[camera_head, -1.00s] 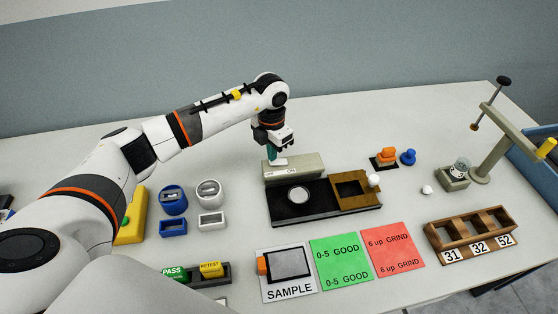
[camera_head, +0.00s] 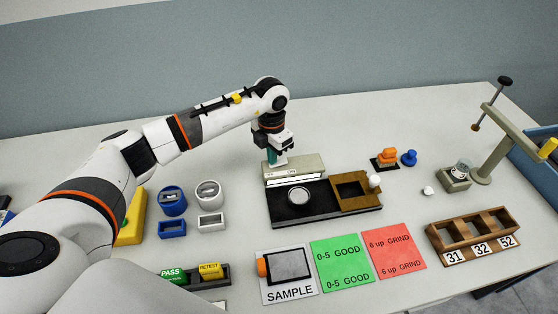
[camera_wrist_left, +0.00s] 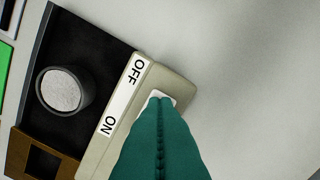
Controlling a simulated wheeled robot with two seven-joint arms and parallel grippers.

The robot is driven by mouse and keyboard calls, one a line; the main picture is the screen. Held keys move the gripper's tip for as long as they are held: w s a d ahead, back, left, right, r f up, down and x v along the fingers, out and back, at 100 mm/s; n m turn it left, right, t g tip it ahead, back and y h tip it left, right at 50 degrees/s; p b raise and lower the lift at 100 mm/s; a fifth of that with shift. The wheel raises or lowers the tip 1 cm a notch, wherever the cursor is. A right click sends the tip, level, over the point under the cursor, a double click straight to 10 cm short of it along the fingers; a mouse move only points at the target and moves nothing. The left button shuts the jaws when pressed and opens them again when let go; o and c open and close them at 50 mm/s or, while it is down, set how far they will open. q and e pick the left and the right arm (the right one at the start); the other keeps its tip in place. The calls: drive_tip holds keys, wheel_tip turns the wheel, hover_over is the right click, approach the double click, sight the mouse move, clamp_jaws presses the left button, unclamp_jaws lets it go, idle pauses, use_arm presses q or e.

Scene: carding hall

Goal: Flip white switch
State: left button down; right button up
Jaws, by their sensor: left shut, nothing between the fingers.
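The white switch (camera_wrist_left: 154,96) shows as a small white patch in the left wrist view, mostly hidden behind my fingertips. It sits on top of a beige housing (camera_wrist_left: 178,83), beside a white label (camera_wrist_left: 124,95) reading OFF and ON. The housing (camera_head: 310,163) stands along the back of a black base (camera_head: 330,211) in the head view. Which way the switch is tilted is hidden.
The black base carries a round white disc (camera_head: 299,196) and a brown frame (camera_head: 357,205) with a white knob (camera_head: 374,180). Blue and white containers stand left; a wooden rack (camera_head: 470,236) and clamp stand (camera_head: 493,150) stand right. The table behind the housing is clear.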

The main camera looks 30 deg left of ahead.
use_arm(q)
wheel_tip(320, 180, up, 7)
drive_tip(key=p, duration=0.3)
drive_tip(key=shift+p, duration=0.4)
drive_tip(key=shift+f, duration=0.15)
